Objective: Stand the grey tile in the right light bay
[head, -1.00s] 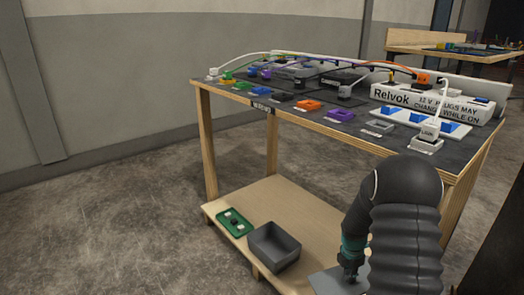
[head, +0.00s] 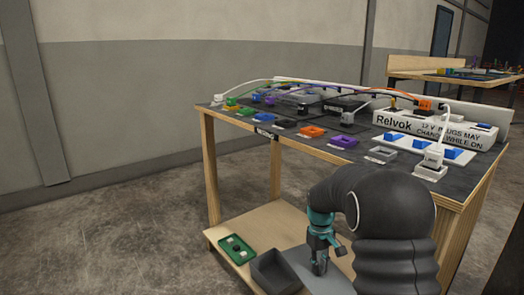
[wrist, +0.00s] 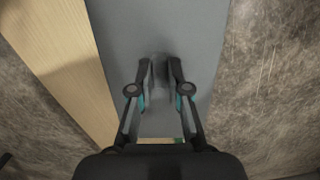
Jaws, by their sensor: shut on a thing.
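A flat grey plate, which looks like the grey tile (head: 337,277), lies roughly level under my gripper (head: 319,265) at the lower shelf. In the wrist view the tile (wrist: 205,35) fills the middle, and my gripper (wrist: 162,72) is shut at its face on a small dark part that the fingers mostly hide. Wood shows left of the tile and concrete floor right of it. Whether the tile touches the shelf is unclear. I cannot pick out the right light bay with certainty among the parts on the tabletop.
A workbench (head: 330,158) carries coloured sockets, cables, a white Relvok unit (head: 400,123) and a white panel with blue squares. Floor at left is clear.

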